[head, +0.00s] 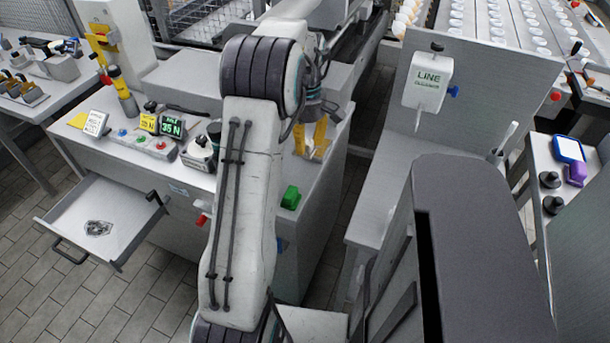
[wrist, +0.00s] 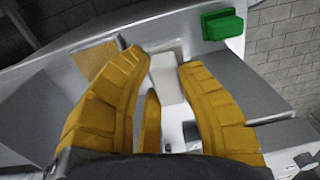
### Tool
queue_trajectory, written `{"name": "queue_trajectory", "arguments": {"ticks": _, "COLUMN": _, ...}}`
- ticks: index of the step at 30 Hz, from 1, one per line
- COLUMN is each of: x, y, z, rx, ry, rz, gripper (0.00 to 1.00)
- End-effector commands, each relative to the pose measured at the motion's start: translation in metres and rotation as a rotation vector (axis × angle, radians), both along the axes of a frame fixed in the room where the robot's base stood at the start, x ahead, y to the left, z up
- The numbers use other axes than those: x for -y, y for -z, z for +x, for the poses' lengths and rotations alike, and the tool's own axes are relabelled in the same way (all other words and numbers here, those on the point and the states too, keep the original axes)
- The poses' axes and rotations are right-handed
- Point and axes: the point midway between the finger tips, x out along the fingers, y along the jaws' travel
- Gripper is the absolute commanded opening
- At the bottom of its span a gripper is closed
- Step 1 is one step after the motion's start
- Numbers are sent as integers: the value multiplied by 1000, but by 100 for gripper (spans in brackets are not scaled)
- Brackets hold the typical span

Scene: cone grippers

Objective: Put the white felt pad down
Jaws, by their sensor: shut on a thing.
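My gripper (head: 313,146) has yellow fingers and hangs above the right part of the grey worktop. In the wrist view its fingers (wrist: 163,62) are closed around a pale, blocky piece, which appears to be the white felt pad (wrist: 167,80). The pad sits between the fingertips, its lower part partly hidden by the fingers. A tan textured square (wrist: 96,60) lies on the surface beyond the left finger in the wrist view.
A green block (head: 290,197) is at the worktop's front right; it also shows in the wrist view (wrist: 222,24). Left stand a green-lit display (head: 171,127) and a button box (head: 141,139). An open drawer (head: 70,208) juts out below.

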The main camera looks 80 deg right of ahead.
Motion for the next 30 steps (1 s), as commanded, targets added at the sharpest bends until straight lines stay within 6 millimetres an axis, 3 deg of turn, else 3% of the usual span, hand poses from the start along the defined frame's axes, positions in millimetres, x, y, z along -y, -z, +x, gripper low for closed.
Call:
{"name": "queue_trajectory", "arguments": {"ticks": 9, "x": -1, "y": 45, "z": 0, "rx": 0, "ry": 0, "rz": 3, "gripper": 0}}
{"name": "queue_trajectory", "arguments": {"ticks": 17, "x": 0, "y": 56, "z": 0, "rx": 0, "ry": 0, "rz": 1, "gripper": 0}}
{"name": "queue_trajectory", "arguments": {"ticks": 26, "x": -1, "y": 87, "z": 0, "rx": 1, "ry": 0, "rz": 3, "gripper": 0}}
{"name": "queue_trajectory", "arguments": {"ticks": 30, "x": 0, "y": 89, "z": 0, "rx": 0, "ry": 0, "rz": 0, "gripper": 0}}
